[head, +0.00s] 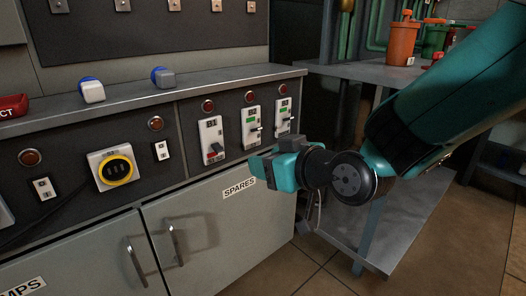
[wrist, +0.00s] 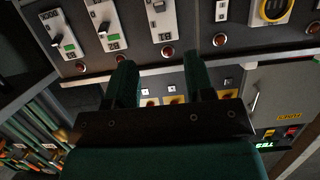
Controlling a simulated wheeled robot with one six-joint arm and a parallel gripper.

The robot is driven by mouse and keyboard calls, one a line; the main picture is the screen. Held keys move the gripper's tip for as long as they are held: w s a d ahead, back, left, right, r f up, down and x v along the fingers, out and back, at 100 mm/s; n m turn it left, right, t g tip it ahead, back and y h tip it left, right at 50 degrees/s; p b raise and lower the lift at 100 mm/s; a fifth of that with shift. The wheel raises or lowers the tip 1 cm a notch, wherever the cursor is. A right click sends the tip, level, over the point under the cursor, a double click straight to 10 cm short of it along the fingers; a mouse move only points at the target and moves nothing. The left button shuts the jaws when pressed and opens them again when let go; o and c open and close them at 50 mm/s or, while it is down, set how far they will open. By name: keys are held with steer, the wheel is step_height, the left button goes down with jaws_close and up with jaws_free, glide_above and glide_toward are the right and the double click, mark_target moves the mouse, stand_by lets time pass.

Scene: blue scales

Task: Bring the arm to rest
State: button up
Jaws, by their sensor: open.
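My gripper (head: 262,168) is in the middle of the head view, at the end of my teal arm. It is in front of the grey cabinet, near the door labelled SPARES (head: 240,187), below the row of breaker switches. In the wrist view my gripper (wrist: 160,66) shows two dark green fingers standing apart, with nothing between them. Whether it touches the cabinet cannot be told from the head view; the wrist view shows the panel beyond the fingertips.
Breaker switches (head: 211,138) and red lamps (head: 208,105) line the sloped panel. A yellow-ringed rotary switch (head: 116,167) is to the left. Two blue-and-white plugs lie on the ledge (head: 125,88). A metal shelf (head: 365,72) with an orange pot (head: 401,43) stands at right.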

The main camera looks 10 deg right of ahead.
steer(key=s+d+r+g+h+p, duration=0.1)
steer(key=s+d+r+g+p, duration=0.2)
steer(key=s, duration=0.4)
steer(key=s+d+g+h+p, duration=0.1)
steer(key=s+d+g+h, duration=0.1)
steer(key=s+g, duration=0.45)
steer(key=s+d+r+g+h+p, duration=0.1)
steer(key=s+d+r+g+p, duration=0.15)
steer(key=s, duration=0.55)
step_height(320, 180, up, 35)
steer(key=p, duration=3.5)
steer(key=shift+d, duration=0.15)
steer(key=shift+s, duration=0.1)
